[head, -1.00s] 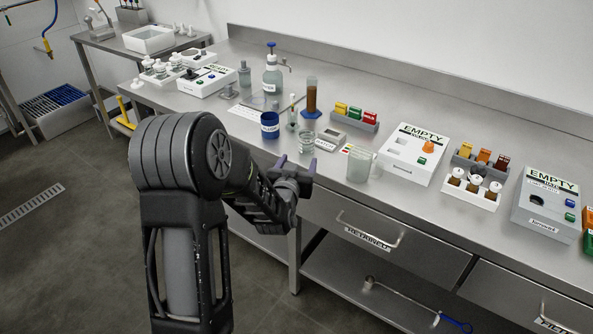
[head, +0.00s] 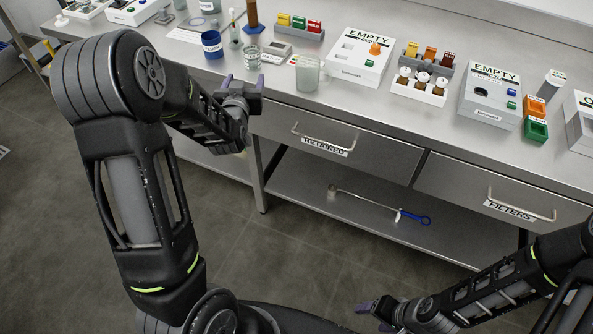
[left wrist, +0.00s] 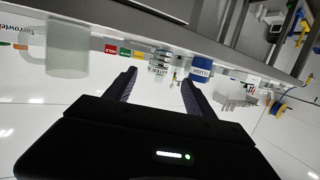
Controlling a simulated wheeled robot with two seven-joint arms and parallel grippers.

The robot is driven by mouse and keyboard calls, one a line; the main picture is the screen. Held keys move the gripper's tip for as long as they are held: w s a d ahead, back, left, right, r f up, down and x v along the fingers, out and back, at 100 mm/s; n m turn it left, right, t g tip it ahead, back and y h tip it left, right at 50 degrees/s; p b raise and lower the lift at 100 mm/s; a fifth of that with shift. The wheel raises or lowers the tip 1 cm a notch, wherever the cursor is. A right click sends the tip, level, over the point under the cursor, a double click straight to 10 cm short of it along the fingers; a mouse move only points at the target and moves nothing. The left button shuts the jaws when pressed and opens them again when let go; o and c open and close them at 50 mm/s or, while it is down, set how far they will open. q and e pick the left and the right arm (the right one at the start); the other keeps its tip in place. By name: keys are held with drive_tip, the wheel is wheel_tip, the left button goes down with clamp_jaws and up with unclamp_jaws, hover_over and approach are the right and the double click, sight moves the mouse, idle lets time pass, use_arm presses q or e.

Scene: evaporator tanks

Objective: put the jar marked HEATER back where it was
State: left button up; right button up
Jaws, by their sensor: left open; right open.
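A small clear glass jar (head: 252,56) stands on the bench near its front edge. In the left wrist view, a jar with a white label (left wrist: 160,66) shows between the fingers; I cannot read its lettering surely as HEATER. My left gripper (head: 243,84) is open and empty, just in front of the bench edge, apart from the glass jar. Its two fingers also show in the left wrist view (left wrist: 157,88). My right gripper (head: 372,312) is open and empty, low over the floor at the bottom of the head view.
A blue labelled jar (head: 212,45) stands left of the glass jar, and a frosted beaker (head: 307,73) right of it. White EMPTY boxes (head: 358,62) (head: 490,95) and a vial rack (head: 420,86) stand further right. The RETAINED drawer (head: 325,142) is shut below the benchtop.

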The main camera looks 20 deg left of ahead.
use_arm(q)
drive_tip(key=s+d+f+m+g+h, duration=0.1)
drive_tip(key=s+d+f+g+h, duration=0.4)
drive_tip(key=d+f, duration=0.7)
drive_tip(key=s+d+f+m+g+h, duration=0.1)
drive_tip(key=s+d+f+g+h, duration=0.1)
drive_tip(key=s+d+f, duration=0.85)
drive_tip(key=s+d+f+g+h, duration=0.1)
drive_tip(key=s+d+f+g, duration=0.2)
drive_tip(key=s+d+f, duration=0.2)
drive_tip(key=s+d+f+g+h, duration=0.2)
drive_tip(key=s+d+f+g, duration=0.2)
drive_tip(key=s+d, duration=0.4)
drive_tip(key=s+f, duration=0.1)
drive_tip(key=s, duration=0.2)
drive_tip(key=shift+s+d+m, duration=0.25)
drive_tip(key=shift+s+m, duration=0.05)
drive_tip(key=shift+m, duration=0.1)
drive_tip(key=shift+f, duration=0.1)
